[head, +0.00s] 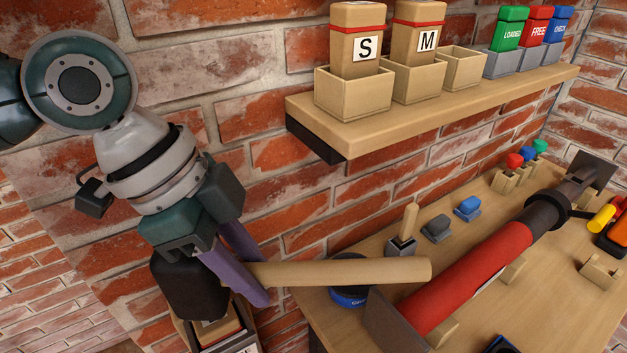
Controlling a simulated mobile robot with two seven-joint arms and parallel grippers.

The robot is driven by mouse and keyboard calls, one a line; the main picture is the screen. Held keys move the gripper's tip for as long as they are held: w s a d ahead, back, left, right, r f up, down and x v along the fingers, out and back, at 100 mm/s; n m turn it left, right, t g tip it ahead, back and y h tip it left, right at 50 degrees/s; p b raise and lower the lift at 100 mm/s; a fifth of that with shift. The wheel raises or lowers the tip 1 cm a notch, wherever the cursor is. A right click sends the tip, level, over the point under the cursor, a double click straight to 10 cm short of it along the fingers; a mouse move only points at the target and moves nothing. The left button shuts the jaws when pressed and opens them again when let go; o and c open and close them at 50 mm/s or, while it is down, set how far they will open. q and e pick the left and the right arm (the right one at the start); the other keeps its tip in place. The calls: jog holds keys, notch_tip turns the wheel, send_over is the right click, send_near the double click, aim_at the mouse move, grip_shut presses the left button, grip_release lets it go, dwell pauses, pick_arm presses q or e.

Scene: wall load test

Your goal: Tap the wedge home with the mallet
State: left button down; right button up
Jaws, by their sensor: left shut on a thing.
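My left gripper (235,265) is shut on the mallet, with purple fingers around its wooden handle (345,273). The handle points right, roughly level, over the near left part of the bench. The mallet's black head (185,288) hangs at the left of the fingers, above an open box. A thin pale wooden piece (409,221), perhaps the wedge, stands upright in a small grey holder on the bench, beyond the handle and apart from it. I cannot tell for sure that it is the wedge. My right gripper is not in view.
A red cylinder (470,275) lies across the wooden bench (345,328). A blue round item (348,295) sits partly behind the handle. A wall shelf (440,112) above carries S (365,45) and M (425,40) blocks and coloured tags. A box (245,338) is below the mallet head.

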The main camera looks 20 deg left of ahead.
pick_arm(q)
jog(key=shift+f, duration=0.1)
dwell(0.3)
notch_tip(320, 180, down, 4)
jog(key=shift+r+b, duration=0.2)
jog(key=shift+b, duration=1)
jog(key=shift+r+p, duration=1.3)
jog(key=shift+p, duration=0.1)
notch_tip(320, 180, up, 6)
jog(key=p, duration=0.6)
jog(key=shift+p, duration=0.4)
